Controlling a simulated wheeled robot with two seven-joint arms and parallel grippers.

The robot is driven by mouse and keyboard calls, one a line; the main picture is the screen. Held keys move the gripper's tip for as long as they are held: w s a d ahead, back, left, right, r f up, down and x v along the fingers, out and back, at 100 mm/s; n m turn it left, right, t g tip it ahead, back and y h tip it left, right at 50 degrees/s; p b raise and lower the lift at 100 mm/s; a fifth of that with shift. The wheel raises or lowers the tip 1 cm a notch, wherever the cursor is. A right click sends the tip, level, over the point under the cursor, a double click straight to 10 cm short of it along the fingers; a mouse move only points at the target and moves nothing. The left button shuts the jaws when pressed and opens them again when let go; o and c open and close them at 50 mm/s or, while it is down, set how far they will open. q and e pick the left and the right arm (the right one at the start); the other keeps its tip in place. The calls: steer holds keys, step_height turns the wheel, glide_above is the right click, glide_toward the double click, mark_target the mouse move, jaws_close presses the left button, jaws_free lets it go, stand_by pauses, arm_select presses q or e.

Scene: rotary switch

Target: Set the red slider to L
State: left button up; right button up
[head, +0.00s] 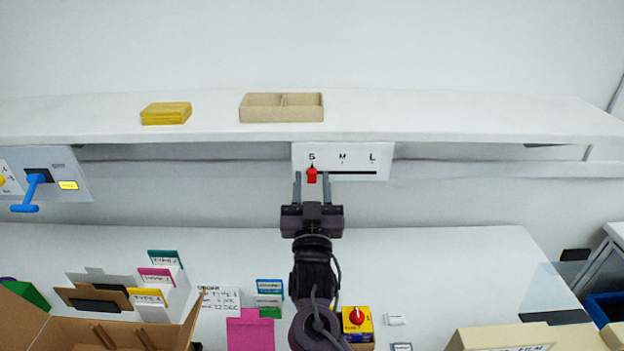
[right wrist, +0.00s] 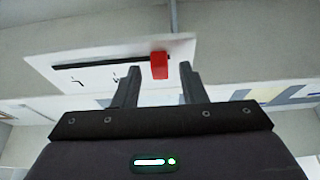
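The red slider (head: 312,174) sits at the left end of a black slot, under the S mark, on a white panel (head: 340,151) marked S, M and L. The L mark (head: 373,158) is at the slot's right end. My right gripper (head: 312,186) points at the slider with its fingers open, one on each side of it. My left gripper is not in view.
A shelf (head: 450,118) runs above the panel, with a tan tray (head: 281,108) and a yellow stack (head: 166,113). A panel with a blue lever (head: 30,190) is at left. Boxes, cards and a red-knobbed yellow box (head: 357,322) fill the near table.

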jaws_close()
stand_by(0.3)
steer(key=d+p, duration=0.1)
steer(key=d, duration=1.1)
steer(key=shift+d, duration=0.15)
jaws_free()
steer(key=shift+d, duration=0.15)
